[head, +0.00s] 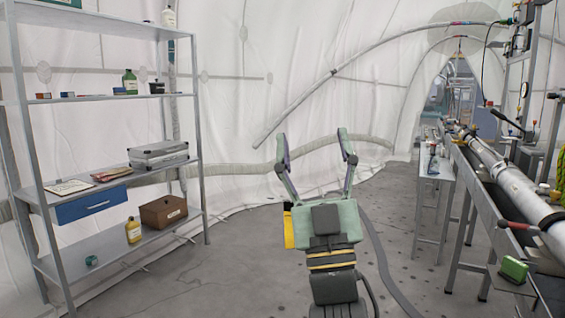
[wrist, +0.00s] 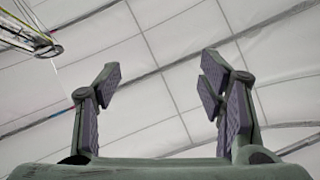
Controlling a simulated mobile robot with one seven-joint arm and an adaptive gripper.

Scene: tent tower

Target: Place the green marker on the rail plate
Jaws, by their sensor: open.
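A small green block (head: 514,269), which looks like the green marker, stands at the near end of the long metal bench on the right in the head view. A grey flat surface (head: 545,262) lies beside it under the pipe; I cannot tell whether this is the rail plate. My gripper (head: 316,135) is raised in the middle of the head view, fingers up and wide apart, well left of the green block. In the wrist view my gripper (wrist: 160,65) has nothing between its fingers, only the tent roof behind. Neither marker nor plate shows there.
A long pipe (head: 500,172) with a red-tipped lever (head: 517,226) runs along the bench (head: 468,182). A metal shelf (head: 105,103) with bottles and boxes stands at the left. A hose (head: 385,262) lies on the mostly clear floor.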

